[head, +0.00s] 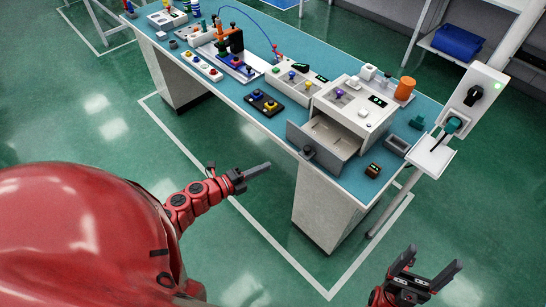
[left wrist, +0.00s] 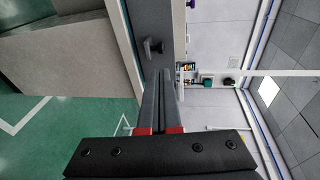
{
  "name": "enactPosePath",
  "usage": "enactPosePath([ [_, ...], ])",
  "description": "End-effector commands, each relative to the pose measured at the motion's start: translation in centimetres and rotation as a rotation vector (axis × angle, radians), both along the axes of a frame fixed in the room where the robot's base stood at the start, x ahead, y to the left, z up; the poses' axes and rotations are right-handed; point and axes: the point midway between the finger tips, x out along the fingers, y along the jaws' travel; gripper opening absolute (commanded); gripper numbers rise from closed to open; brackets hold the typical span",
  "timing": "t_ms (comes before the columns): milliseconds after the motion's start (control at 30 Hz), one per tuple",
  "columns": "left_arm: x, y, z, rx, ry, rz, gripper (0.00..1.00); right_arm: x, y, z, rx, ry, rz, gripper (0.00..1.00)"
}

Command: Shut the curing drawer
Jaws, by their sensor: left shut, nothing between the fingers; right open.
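The curing drawer (head: 325,155) is a grey drawer pulled out of the white curing unit (head: 345,112) on the bench. Its inside looks empty. A dark knob (head: 308,151) sits on its front; the knob also shows in the left wrist view (left wrist: 155,46). My left gripper (head: 270,165) is shut and empty, left of the drawer front and pointing toward it. In the left wrist view its fingertips (left wrist: 165,70) line up near the grey drawer front, close to the knob; I cannot tell contact there. My right gripper (head: 432,262) is open and empty, low at the right, away from the bench.
The teal bench top (head: 262,122) holds a black button box (head: 266,103), an orange cylinder (head: 405,88), a small dark block (head: 373,170) and a grey tray (head: 397,145). A post with a switch box (head: 475,95) stands at the right. Green floor before the bench is clear.

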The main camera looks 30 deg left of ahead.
Motion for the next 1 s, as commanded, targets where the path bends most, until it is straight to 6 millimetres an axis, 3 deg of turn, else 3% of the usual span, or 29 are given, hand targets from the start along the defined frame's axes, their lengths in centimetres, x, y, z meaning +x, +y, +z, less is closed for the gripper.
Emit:
enactPosePath([
  [500,8.7,-5.2,-0.9,-0.012,-0.003,-0.007,0.00,0.0,0.0,3.7,0.000,0.000,0.000,0.79],
  [700,10.7,-6.2,-1.5,-0.012,-0.003,-0.005,0.00,0.0,0.0,4.5,0.000,0.000,0.000,0.79],
  [1000,11.6,-6.8,-2.0,-0.009,-0.002,-0.007,0.00,0.0,0.0,4.7,0.000,0.000,0.000,0.79],
])
